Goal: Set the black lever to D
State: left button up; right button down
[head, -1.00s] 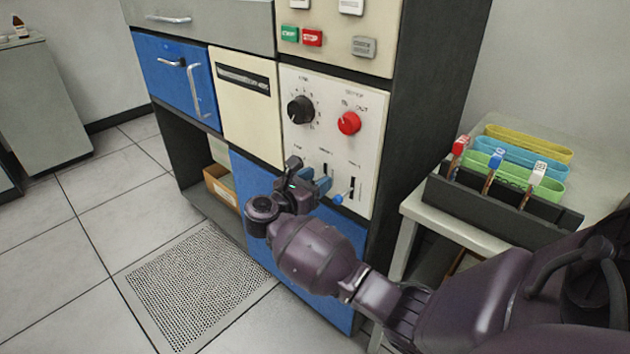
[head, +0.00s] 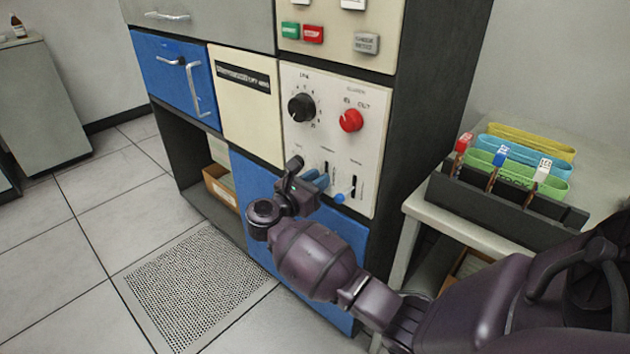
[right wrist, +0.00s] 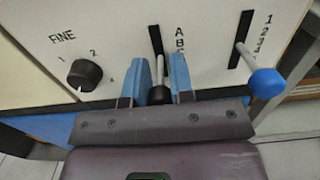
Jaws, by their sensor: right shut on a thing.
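The black lever (right wrist: 161,90) sticks out of a vertical slot marked with letters in the right wrist view. A, B and part of a further letter show beside the slot; the lower marks are hidden behind a finger. My right gripper (right wrist: 162,74) has its blue fingers on both sides of the black knob and is shut on it. The lever stands low in its slot, but its exact letter cannot be read. In the head view my right gripper (head: 316,181) is at the lower panel and hides the black lever. My left gripper is not in view.
A blue-tipped lever (right wrist: 267,82) in a numbered slot is close on the right. A black FINE knob (right wrist: 84,74) is on the left. Above are a large black knob (head: 301,107) and a red knob (head: 350,120). A side table (head: 421,207) holds a dark rack (head: 500,205).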

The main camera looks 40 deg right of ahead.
jog(key=shift+d+f+h+b, duration=0.1)
jog(key=shift+f+h+b, duration=0.9)
jog(key=shift+b, duration=0.1)
jog(key=shift+r, duration=0.25)
jog(key=c, duration=1)
grip_release()
jog(key=v, duration=1)
jog(key=shift+a, duration=0.4)
